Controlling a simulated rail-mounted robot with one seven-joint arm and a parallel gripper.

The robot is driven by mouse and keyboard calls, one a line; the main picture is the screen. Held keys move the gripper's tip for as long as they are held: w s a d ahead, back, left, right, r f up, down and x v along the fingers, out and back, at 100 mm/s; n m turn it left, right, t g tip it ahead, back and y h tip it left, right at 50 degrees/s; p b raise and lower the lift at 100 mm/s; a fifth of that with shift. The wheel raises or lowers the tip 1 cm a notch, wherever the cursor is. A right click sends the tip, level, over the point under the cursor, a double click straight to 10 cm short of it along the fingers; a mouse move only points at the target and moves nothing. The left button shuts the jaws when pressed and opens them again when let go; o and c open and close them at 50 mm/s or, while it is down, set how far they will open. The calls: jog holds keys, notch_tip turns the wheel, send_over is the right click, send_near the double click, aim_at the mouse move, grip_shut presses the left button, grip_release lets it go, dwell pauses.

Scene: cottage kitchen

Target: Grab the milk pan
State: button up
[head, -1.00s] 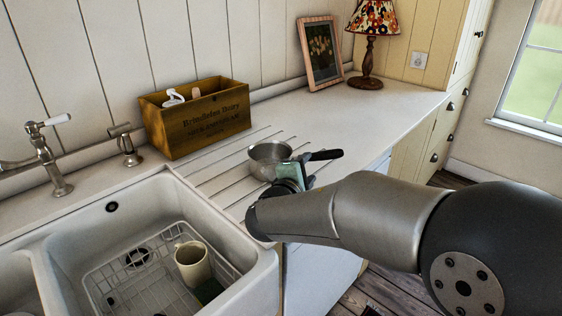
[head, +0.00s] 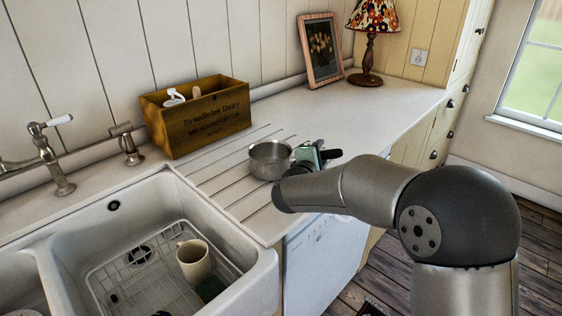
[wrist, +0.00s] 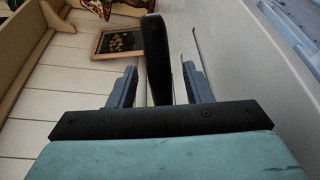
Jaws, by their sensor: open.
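The milk pan (head: 268,163) is a small grey metal pan standing upright on the grooved drainer right of the sink. Its black handle (head: 332,154) points right, partly hidden behind my gripper (head: 316,156) in the head view. In the wrist view the black handle (wrist: 156,55) runs between the two fingers of my gripper (wrist: 158,82). The fingers are open, one on each side of the handle, with a gap showing on both sides. The pan's bowl is out of the wrist view.
A wooden crate (head: 199,121) with bottles stands behind the pan. The sink (head: 222,232) at left holds a wire rack and a cream mug (head: 194,260). A framed picture (head: 320,50) and a lamp (head: 372,45) stand at the back. The counter (head: 345,108) between is clear.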

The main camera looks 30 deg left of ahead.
jog(key=c, duration=1)
jog(key=shift+r, duration=0.1)
